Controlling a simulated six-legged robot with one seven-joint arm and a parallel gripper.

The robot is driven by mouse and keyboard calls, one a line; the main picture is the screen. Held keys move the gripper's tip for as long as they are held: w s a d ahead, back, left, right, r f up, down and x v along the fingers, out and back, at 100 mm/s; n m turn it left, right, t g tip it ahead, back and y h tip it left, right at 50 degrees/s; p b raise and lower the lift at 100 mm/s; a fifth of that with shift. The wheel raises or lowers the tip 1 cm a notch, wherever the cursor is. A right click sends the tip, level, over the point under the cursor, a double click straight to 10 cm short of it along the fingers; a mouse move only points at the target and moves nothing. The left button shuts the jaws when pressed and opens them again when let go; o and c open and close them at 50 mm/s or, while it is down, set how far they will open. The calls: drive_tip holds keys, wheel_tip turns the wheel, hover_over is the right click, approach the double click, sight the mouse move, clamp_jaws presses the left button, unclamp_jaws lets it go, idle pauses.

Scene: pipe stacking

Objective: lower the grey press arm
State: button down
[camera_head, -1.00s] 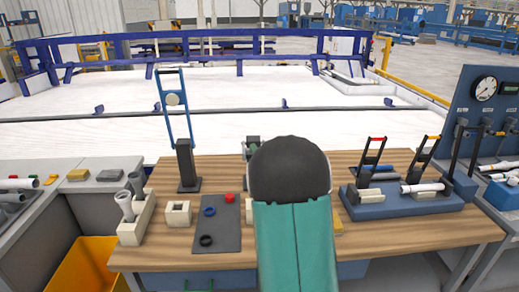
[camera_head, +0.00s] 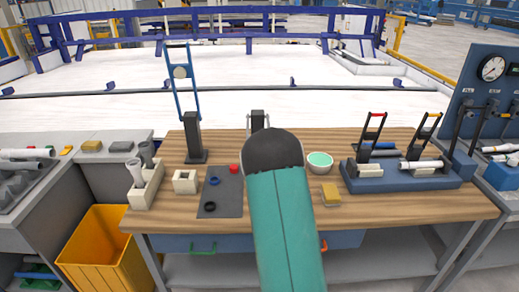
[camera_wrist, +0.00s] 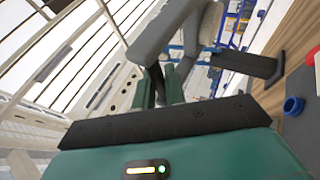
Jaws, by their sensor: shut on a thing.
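The grey press arm (camera_wrist: 165,32) runs through the top of the wrist view as a thick grey bar with a bend. My gripper is hidden behind my arm there. How far the press arm is tilted is hard to tell.
A press with a raised blue frame (camera_head: 183,83) stands to the left. A grey mat (camera_head: 221,203) with rings, a green-topped bowl (camera_head: 320,162), a yellow block (camera_head: 330,195) and a blue fixture (camera_head: 405,184) with black levers are on the wooden bench (camera_head: 285,212). An orange bin (camera_head: 100,245) stands at left.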

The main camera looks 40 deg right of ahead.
drive_tip(key=shift+w+a+f, duration=0.1)
drive_tip(key=shift+f, duration=0.4)
drive_tip(key=c, duration=1.5)
unclamp_jaws()
drive_tip(key=shift+w+f, duration=0.15)
drive_tip(key=shift+w, duration=0.1)
drive_tip(key=shift+o, duration=0.2)
drive_tip(key=shift+s, duration=0.25)
drive_tip(key=shift+w, duration=0.1)
drive_tip(key=v, duration=1.3)
drive_tip(key=shift+s, duration=0.5)
